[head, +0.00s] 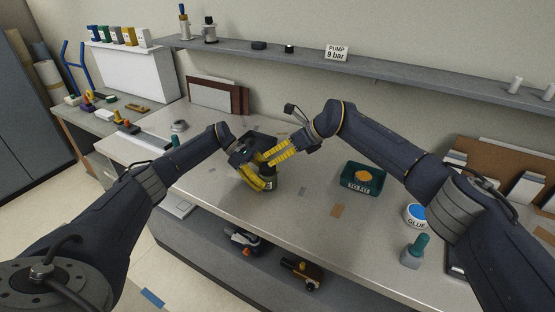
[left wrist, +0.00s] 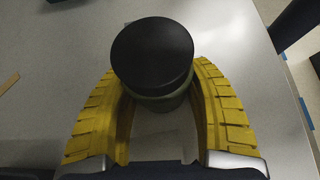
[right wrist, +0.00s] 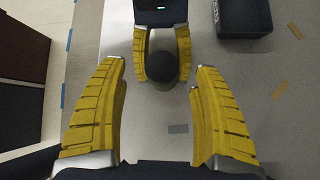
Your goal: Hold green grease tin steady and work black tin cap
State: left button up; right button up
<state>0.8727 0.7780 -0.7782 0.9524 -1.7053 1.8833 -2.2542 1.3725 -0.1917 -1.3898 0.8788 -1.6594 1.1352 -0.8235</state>
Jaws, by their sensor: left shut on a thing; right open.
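The green grease tin (left wrist: 165,103) stands upright on the grey bench with its wide black cap (left wrist: 152,50) on top. The cap also shows from above in the right wrist view (right wrist: 162,67); in the head view yellow fingers partly hide the tin (head: 270,180). My left gripper (head: 262,183) is shut on the tin's body, one yellow finger on each side below the cap. My right gripper (right wrist: 161,69) is open above the tin, its fingers spread wide on either side of the cap and apart from it.
A dark green "TO FIT" tray (head: 350,190) stands to the right on the bench. Further right are a glue tub (head: 413,221) and a teal-topped bottle (head: 412,256). A dark open box (right wrist: 244,30) lies close behind the tin. Bench around the tin's front is mostly clear.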

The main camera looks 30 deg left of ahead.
aim_at(269, 167)
jog(key=shift+s+a+f+n+t+h, duration=0.1)
jog(key=shift+a+f+n+t+h, duration=0.1)
jog(key=shift+f+n+h, duration=0.35)
jog(key=shift+s+a+f+n+t+h, duration=0.1)
jog(key=shift+f+n+t+h, duration=0.2)
jog(key=shift+f, duration=0.4)
jog(key=shift+x, duration=2.3)
jog(key=shift+d+f, duration=0.1)
jog(key=c, duration=1.3)
jog(key=o, duration=1)
jog(key=shift+c, duration=0.2)
jog(key=c, duration=1)
